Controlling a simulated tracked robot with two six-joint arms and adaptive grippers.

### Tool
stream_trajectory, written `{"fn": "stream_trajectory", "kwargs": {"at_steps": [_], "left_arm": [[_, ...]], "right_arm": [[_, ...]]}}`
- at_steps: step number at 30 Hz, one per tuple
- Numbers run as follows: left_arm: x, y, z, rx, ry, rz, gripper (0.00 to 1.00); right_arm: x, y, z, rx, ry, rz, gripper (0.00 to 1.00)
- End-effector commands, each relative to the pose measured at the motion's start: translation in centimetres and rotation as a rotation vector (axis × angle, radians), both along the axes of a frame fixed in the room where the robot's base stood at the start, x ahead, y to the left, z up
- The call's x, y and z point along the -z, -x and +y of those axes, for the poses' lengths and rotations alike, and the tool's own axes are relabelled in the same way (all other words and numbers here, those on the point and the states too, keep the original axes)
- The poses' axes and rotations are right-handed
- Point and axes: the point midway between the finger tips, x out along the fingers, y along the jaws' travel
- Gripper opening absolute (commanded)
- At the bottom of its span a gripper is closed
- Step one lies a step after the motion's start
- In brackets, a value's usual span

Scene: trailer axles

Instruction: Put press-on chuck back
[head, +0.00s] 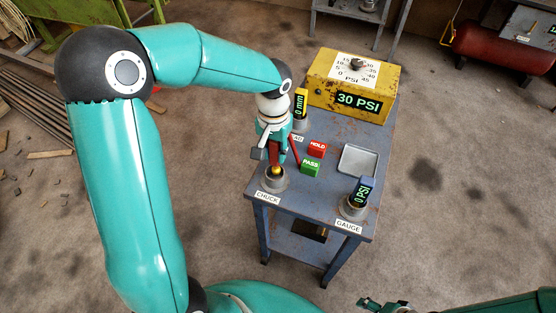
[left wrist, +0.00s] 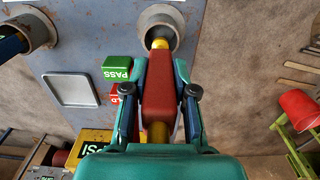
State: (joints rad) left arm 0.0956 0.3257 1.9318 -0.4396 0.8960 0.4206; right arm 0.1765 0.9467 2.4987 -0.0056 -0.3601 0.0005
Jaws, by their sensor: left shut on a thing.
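The press-on chuck, a red body with yellow ends (left wrist: 160,85), is held in my left gripper (head: 272,155). The gripper is shut around its red body, with a finger on each side in the left wrist view (left wrist: 160,98). The chuck's yellow tip (head: 277,170) points down at the mouth of the grey round holder (head: 274,182) behind the CHUCK label. The holder also shows in the left wrist view (left wrist: 161,20). I cannot tell how far the tip is inside it. My right gripper (head: 384,304) is partly visible at the bottom edge; its jaws are unclear.
The blue-grey cart top (head: 333,205) carries a red HOLD block (head: 317,149), a green PASS block (head: 311,167) and an empty tray (head: 358,160). A gauge reading 0 PSI (head: 364,194) stands in the GAUGE holder. A yellow 30 PSI box (head: 353,82) stands at the back.

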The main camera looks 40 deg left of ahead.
Motion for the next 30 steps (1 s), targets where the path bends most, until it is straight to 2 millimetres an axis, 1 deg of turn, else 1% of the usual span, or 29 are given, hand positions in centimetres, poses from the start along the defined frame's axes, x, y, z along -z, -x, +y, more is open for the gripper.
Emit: {"fn": "stream_trajectory", "kwargs": {"at_steps": [3, 7, 15, 18, 19, 22, 23, 30], "left_arm": [[1.9, 0.1, 0.0, 0.0, 0.0, 0.006, 0.0], [3.3, 0.1, 0.0, 0.0, 0.001, 0.004, 0.0], [3.5, 0.1, 0.0, -0.001, 0.0, 0.001, 0.0], [3.8, 0.1, 0.0, 0.0, 0.0, 0.001, 0.0], [3.7, 0.1, 0.0, 0.0, 0.0, 0.002, 0.31], [3.7, 0.1, 0.0, 0.0, 0.0, 0.002, 0.48], [3.7, 0.1, 0.0, 0.0, 0.0, 0.002, 0.51], [3.6, 0.1, 0.0, 0.0, 0.0, 0.002, 0.51]], "right_arm": [[0.0, 0.0, 0.0, 0.0, 0.0, 0.0, 0.68], [0.0, 0.0, 0.0, 0.0, 0.0, 0.0, 0.68], [0.1, 0.0, 0.0, 0.0, 0.0, 0.0, 0.68], [0.4, 0.0, 0.0, 0.0, 0.0, 0.0, 0.68], [0.2, 0.0, 0.0, 0.0, 0.0, 0.0, 0.68], [0.2, 0.0, 0.0, 0.0, 0.0, 0.0, 0.68], [0.2, 0.0, 0.0, 0.0, 0.0, 0.0, 0.68], [0.2, 0.0, 0.0, 0.0, 0.0, 0.0, 0.68]]}}
